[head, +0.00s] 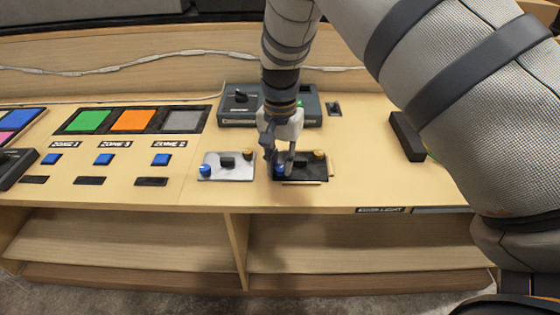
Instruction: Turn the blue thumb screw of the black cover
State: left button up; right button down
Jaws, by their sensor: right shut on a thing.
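The black cover (314,172) is a small dark plate lying on the wooden console top near its front edge. It has a blue thumb screw (279,170) at its left and a brass-coloured screw (320,156) at its far right. My right gripper (280,166) points down over the left part of the cover. Its fingers are shut on the blue thumb screw, and they hide part of the screw and of the cover. My left gripper is not in view.
Left of the black cover lies a silver cover (235,173) with its own blue screw (205,170). A dark grey box (238,103) stands behind my gripper. Coloured panels (134,120) and blue buttons (104,160) are at the left. A black block (407,137) is at the right.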

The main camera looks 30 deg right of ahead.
aim_at(280, 168)
jog(key=m, duration=0.5)
jog(key=shift+w+r+m, duration=0.2)
jog(key=shift+r+m, duration=0.1)
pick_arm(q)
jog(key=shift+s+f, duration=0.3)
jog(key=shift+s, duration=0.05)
pick_arm(e)
jog(key=m, duration=0.5)
jog(key=shift+r, duration=0.1)
jog(key=shift+m, duration=0.4)
jog(key=c, duration=1.4)
grip_release()
pick_arm(q)
jog(key=shift+b, duration=0.3)
pick_arm(e)
jog(key=shift+s, duration=0.1)
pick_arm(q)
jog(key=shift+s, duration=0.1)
pick_arm(e)
notch_tip(280, 168, up, 12)
jog(key=shift+f, duration=0.1)
